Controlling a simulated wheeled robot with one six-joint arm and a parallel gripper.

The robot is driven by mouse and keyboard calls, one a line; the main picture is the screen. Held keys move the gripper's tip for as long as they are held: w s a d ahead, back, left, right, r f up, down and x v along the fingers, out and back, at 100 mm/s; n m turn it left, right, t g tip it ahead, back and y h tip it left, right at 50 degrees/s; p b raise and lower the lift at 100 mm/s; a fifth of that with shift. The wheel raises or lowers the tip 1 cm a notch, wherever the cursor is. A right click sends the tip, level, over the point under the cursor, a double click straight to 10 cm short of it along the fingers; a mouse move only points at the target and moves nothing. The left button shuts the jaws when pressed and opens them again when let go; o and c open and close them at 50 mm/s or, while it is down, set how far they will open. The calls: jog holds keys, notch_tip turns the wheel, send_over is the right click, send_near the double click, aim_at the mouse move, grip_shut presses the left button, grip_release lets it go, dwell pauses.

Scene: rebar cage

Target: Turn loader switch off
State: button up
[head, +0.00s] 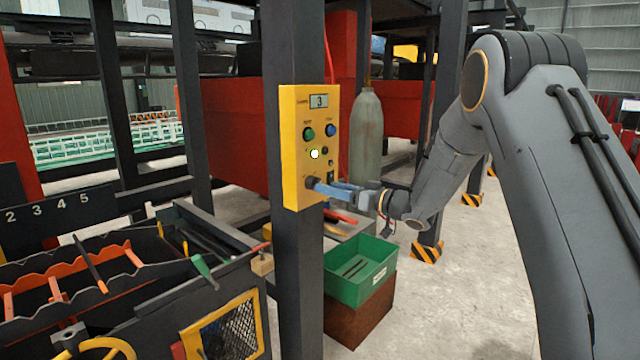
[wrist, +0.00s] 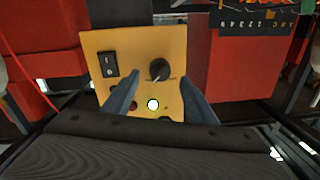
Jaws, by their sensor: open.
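A yellow control box (head: 296,130) is fixed to a dark steel post. It carries a small display reading 3, a green button (head: 308,133), a blue button (head: 330,130) and a lit white lamp (head: 314,154). A black rotary knob (wrist: 159,69) and a black rocker switch (wrist: 108,64) with white marks show in the wrist view. I cannot read which one is labelled loader. My gripper (head: 317,185) is at the lower part of the box. Its blue fingers are open, one on either side of the knob; contact cannot be told. The fingers partly hide the knob in the head view.
A green bin (head: 360,270) stands on a brown block below the box. A grey gas cylinder (head: 367,135) stands behind the post. A dark tool rack (head: 130,290) with a yellow handwheel is at lower left. The concrete floor at right is mostly clear.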

jog(key=p+x, duration=0.1)
jog(key=x, duration=0.4)
jog(key=shift+d, duration=0.1)
jog(key=c, duration=1.1)
jog(key=shift+o, duration=0.2)
